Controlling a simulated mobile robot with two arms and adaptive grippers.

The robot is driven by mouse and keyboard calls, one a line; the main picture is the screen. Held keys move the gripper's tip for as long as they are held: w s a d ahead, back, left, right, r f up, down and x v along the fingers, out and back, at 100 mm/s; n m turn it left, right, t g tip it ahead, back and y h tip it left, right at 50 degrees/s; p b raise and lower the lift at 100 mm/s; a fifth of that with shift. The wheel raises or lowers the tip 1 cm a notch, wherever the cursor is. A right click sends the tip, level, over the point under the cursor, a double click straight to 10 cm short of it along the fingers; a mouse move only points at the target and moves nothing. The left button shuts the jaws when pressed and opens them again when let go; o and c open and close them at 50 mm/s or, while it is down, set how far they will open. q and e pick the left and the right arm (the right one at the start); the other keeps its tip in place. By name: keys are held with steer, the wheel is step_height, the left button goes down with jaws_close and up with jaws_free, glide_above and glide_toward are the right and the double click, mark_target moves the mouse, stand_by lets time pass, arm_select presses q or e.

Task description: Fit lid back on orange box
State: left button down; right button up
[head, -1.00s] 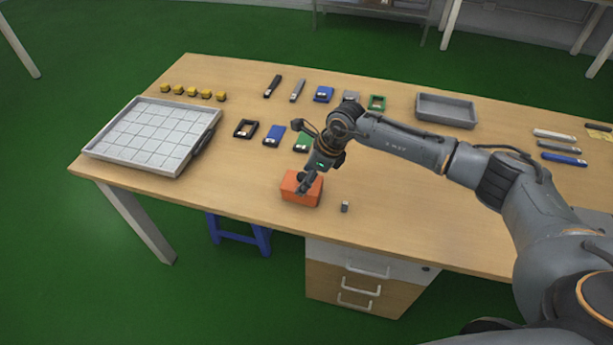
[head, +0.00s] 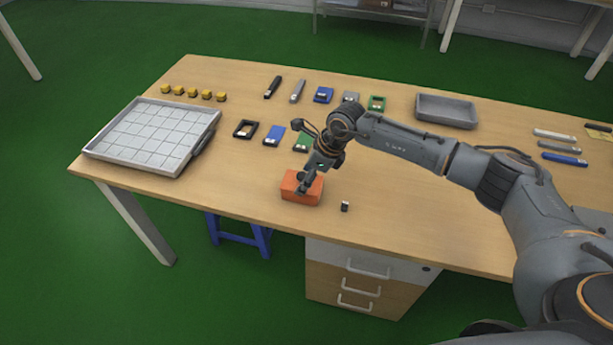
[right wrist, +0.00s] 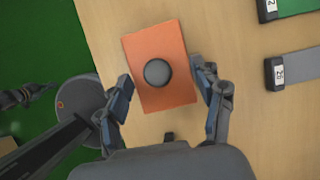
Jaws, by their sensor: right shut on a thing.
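The orange box (head: 306,197) sits near the front edge of the wooden table, below my right gripper (head: 304,187). In the right wrist view an orange lid (right wrist: 158,45) with a round grey knob (right wrist: 157,73) shows from above. My right gripper (right wrist: 166,83) has one finger at each side of the lid and is shut on it. The lid covers the view into the box. I cannot tell whether the lid is fully seated on the box.
A small dark block (head: 345,206) stands just right of the box. Blue (head: 274,135) and green (head: 302,142) parts lie behind it. A grey gridded tray (head: 112,158) is at the left, an empty grey tray (head: 474,120) at the back. Table right of the small block is clear.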

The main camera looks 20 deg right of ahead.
steer(key=shift+s+f, duration=0.45)
steer(key=shift+f, duration=0.3)
steer(key=shift+w+f, duration=0.1)
steer(key=shift+f, duration=0.15)
steer(key=c, duration=0.4)
steer(key=shift+d+f+b, duration=0.1)
steer(key=shift+f+b, duration=0.25)
steer(key=shift+b, duration=0.25)
steer(key=shift+c, duration=0.6)
steer(key=shift+f, duration=0.25)
steer(key=o, duration=1.6)
steer(key=shift+o, duration=1.2)
steer(key=shift+w+f, duration=0.1)
steer(key=shift+w, duration=0.25)
steer(key=shift+o, duration=0.7)
steer(key=shift+s+r, duration=0.1)
steer(key=shift+r, duration=0.2)
